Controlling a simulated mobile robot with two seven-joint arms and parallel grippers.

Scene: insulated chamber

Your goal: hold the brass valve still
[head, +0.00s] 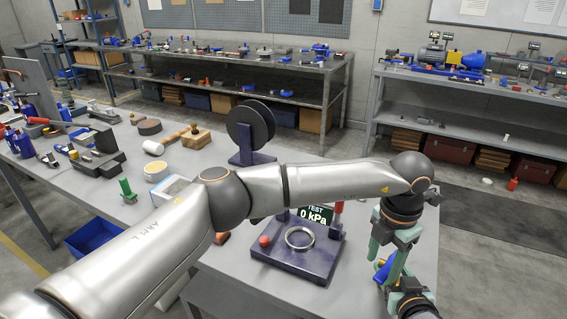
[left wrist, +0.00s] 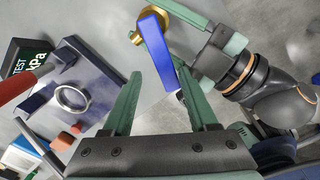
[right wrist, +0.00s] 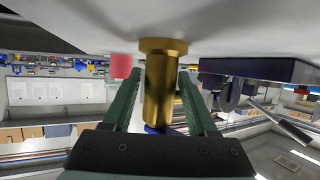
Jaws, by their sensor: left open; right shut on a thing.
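The brass valve (right wrist: 160,98) stands between the fingers of my right gripper (right wrist: 160,76), which is shut on its body. Its blue lever (left wrist: 156,48) shows in the left wrist view beside a bit of brass, and partly in the head view (head: 384,270). My left gripper (left wrist: 159,76) is open, with the lever between and just beyond its fingertips; I cannot tell whether they touch. In the head view my left gripper (head: 385,262) points down by the bench's right end, and the valve body is hidden there.
A dark test stand (head: 293,262) with a metal ring (head: 300,237) and a "0 kPa" display (head: 317,215) stands just left of the grippers. A black reel (head: 250,132) stands behind my left arm. Tools crowd the bench's left side.

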